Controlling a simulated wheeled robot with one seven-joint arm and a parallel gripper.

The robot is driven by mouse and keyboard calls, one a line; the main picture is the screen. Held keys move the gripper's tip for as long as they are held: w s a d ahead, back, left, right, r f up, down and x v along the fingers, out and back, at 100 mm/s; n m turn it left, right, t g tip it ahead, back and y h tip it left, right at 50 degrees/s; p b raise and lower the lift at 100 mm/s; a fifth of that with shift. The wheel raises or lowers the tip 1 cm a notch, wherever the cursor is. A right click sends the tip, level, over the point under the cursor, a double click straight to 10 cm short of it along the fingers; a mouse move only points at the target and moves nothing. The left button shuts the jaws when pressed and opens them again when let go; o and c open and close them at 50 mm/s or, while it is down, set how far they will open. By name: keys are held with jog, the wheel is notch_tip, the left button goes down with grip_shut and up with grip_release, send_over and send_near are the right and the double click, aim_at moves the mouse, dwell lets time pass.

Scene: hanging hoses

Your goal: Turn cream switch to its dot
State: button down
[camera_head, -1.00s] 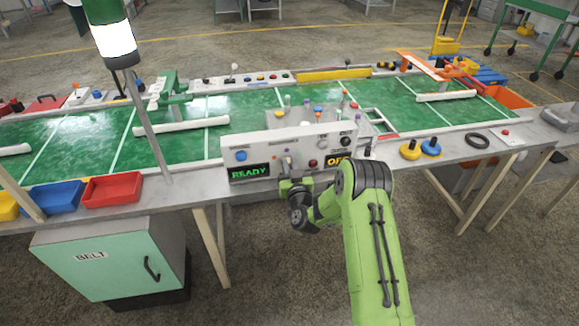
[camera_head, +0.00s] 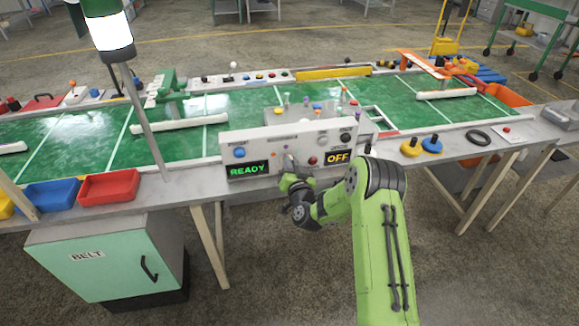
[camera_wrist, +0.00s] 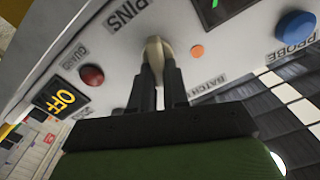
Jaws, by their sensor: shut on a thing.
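The cream switch (camera_wrist: 155,52) stands out from the grey panel face (camera_wrist: 215,55) in the wrist view, near the label "PINS". My gripper (camera_wrist: 157,72) is shut on the switch, one dark finger on each side. A flat orange round mark (camera_wrist: 197,51) is on the panel just right of the switch; I cannot tell if it is the dot. In the head view my gripper (camera_head: 288,172) is at the front of the panel (camera_head: 285,138), between the displays. The switch is too small and covered to make out there.
A dark red knob (camera_wrist: 91,76) by "GUARD" and a blue "PROBE" button (camera_wrist: 296,25) flank the switch in the wrist view. In the head view the green READY display (camera_head: 248,170) is left of my gripper and the OFF display (camera_head: 338,158) is right.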

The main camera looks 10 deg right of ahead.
jog(key=m, duration=0.3)
jog(key=shift+d+f+m+b, duration=0.2)
jog(key=shift+m+b, duration=0.1)
jog(key=shift+b, duration=0.1)
jog(key=shift+d+f+m, duration=0.1)
jog(key=shift+m, duration=1.7)
jog(key=c, duration=1.1)
grip_release()
